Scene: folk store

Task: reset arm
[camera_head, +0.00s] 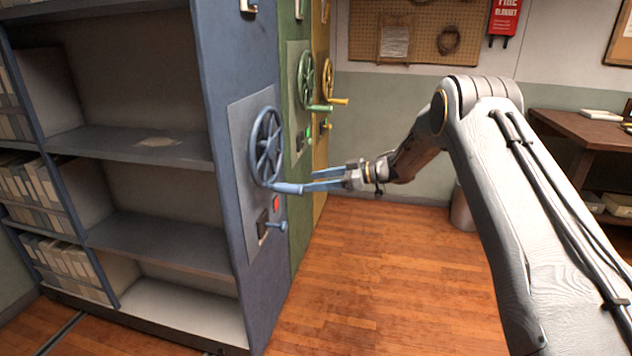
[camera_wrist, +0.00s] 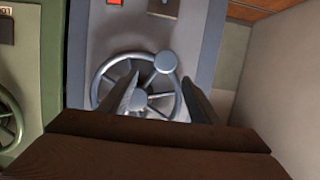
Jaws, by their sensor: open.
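My gripper (camera_head: 308,180) is open at the end of my outstretched arm, pointing left at the blue shelf end panel. Its fingertips are close to the crank handle (camera_head: 287,188) of the blue handwheel (camera_head: 266,146); whether they touch it I cannot tell. In the wrist view, my gripper (camera_wrist: 160,95) has its two fingers apart in front of the spoked wheel (camera_wrist: 106,92). The round handle end (camera_wrist: 166,62) shows beyond and between the fingertips. Nothing is visibly held.
A small lever (camera_head: 276,225) and red indicator (camera_head: 276,203) sit below the wheel. Green (camera_head: 306,78) and yellow (camera_head: 328,80) handwheels are farther back. Blue shelving (camera_head: 140,145) stands left, a wooden desk (camera_head: 570,125) right. The wooden floor (camera_head: 350,290) between is clear.

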